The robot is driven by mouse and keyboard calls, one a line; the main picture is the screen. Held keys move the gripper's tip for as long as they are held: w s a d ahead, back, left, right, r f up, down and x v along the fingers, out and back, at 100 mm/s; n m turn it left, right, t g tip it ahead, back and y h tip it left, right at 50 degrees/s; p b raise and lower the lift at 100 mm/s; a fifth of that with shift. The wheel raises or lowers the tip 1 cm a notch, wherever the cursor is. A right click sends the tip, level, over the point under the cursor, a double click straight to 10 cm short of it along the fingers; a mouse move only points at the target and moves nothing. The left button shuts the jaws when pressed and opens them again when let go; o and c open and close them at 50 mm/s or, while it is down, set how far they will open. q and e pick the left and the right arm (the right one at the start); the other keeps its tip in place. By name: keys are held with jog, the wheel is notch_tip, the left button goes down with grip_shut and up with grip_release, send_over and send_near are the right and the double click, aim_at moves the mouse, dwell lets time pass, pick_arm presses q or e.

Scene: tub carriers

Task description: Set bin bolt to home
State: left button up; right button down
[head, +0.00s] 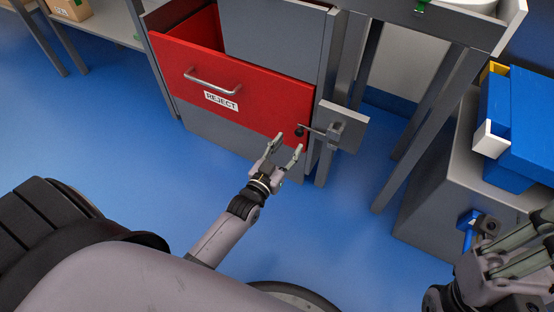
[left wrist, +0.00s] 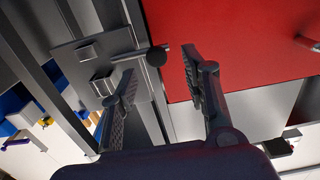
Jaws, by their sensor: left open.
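The bin bolt (head: 315,130) is a thin rod with a black knob, mounted in a grey bracket on a plate right of the red bin. Its knob end lies over the right edge of the red bin front (head: 240,92), which is labelled REJECT. My left gripper (head: 285,144) is open and empty, its fingertips just short of the knob. In the left wrist view the knob (left wrist: 157,56) shows between the spread fingertips of my left gripper (left wrist: 157,65); I see no contact. My right gripper (head: 508,252) is at the lower right, its fingers partly cut off.
The bin front carries a metal handle (head: 212,79). A grey cabinet (head: 440,195) with blue boxes (head: 522,125) on top stands at the right. A table leg (head: 432,130) stands between it and the bolt. The blue floor (head: 110,120) is clear at the left.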

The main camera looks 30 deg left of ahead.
pick_arm(q)
jog(key=s, duration=0.6)
jog(key=shift+s+a, duration=0.2)
jog(key=shift+s, duration=0.2)
